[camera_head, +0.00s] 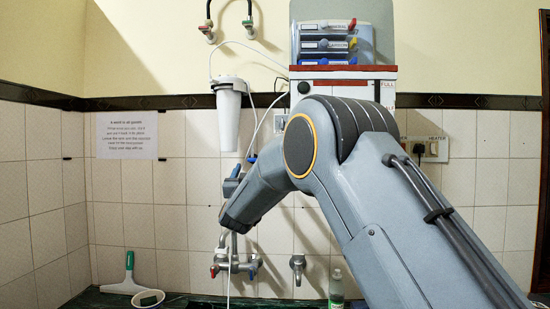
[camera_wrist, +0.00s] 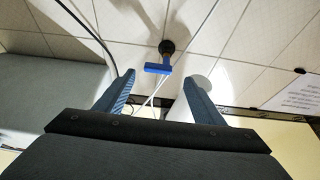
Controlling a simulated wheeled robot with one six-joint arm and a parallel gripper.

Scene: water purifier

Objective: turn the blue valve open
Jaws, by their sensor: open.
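The blue valve (camera_wrist: 158,68) shows in the wrist view as a T-shaped blue handle on a dark round mount on the tiled wall. It lies just beyond and between the tips of my gripper (camera_wrist: 158,82). The two fingers are apart, with nothing held between them. In the head view, a small blue handle (camera_head: 252,158) shows on the wall just beyond my gripper (camera_head: 238,172). My arm covers much of the gripper there. I cannot tell whether the fingers touch the valve.
A white filter (camera_head: 228,118) hangs on the wall above my gripper, with thin tubes nearby. A mixer tap (camera_head: 235,264) with red and blue handles is below. A purifier box (camera_head: 330,45) is at upper right.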

